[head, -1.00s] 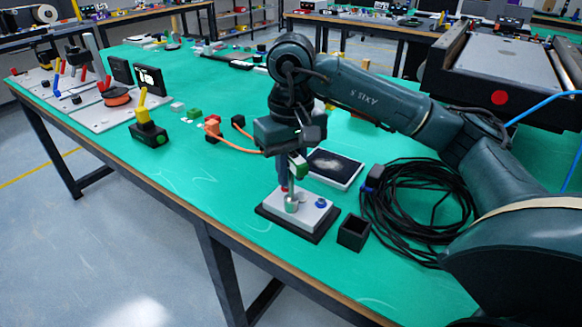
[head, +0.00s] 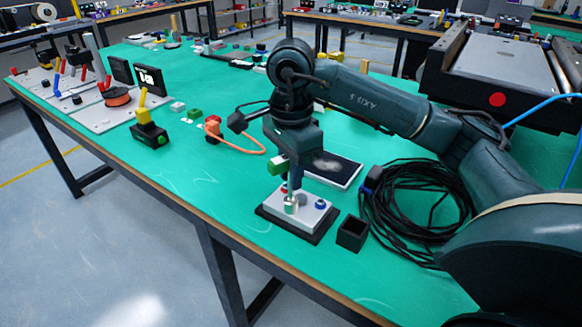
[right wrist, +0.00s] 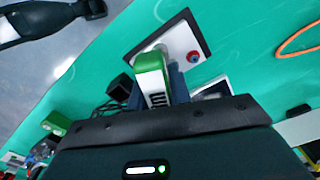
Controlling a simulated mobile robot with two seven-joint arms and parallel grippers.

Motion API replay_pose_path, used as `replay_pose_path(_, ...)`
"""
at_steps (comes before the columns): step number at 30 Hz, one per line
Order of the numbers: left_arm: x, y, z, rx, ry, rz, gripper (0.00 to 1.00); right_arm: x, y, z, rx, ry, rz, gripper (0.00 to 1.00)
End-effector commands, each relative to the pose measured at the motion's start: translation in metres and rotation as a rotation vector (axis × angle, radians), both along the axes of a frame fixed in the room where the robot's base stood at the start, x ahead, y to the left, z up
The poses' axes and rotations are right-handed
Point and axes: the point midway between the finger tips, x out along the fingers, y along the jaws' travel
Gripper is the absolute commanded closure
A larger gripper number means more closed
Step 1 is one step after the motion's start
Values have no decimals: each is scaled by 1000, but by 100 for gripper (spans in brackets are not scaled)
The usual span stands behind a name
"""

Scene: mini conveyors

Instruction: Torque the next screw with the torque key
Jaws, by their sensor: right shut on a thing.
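My right gripper (head: 291,186) is shut on the torque key, whose green head (head: 276,166) sticks out on the left of the fingers. Its silver socket (head: 290,206) points down at the front left part of the grey screw plate (head: 309,218); the socket hides whatever is under it. A blue screw (head: 321,204) is at the plate's right and a red one (head: 284,189) behind the socket. In the right wrist view the key's green and white body (right wrist: 150,78) covers part of the plate (right wrist: 178,42). My left gripper is not seen in the head view.
A small black open box (head: 352,232) stands right of the plate. A dark framed pad (head: 335,168) lies behind it. A coiled black cable (head: 415,210) lies further right. An orange cable (head: 250,150) lies behind left. The green table left of the plate is clear.

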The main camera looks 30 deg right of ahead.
Motion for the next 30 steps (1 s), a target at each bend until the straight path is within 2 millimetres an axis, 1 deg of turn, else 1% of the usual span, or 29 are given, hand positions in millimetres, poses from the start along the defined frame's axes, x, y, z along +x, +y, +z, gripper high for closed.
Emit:
replay_pose_path(1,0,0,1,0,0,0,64,0,0,1,1,0,-38,100)
replay_pose_path(4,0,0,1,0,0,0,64,0,0,0,0,0,-78,100)
replay_pose_path(13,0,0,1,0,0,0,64,0,0,1,0,-1,-79,100)
replay_pose_path(24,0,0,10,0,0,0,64,0,0,14,-1,-1,-77,100)
replay_pose_path(27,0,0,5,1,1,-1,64,0,0,12,-1,-2,-35,100)
replay_pose_path(30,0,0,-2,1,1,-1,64,0,0,10,0,-2,94,100)
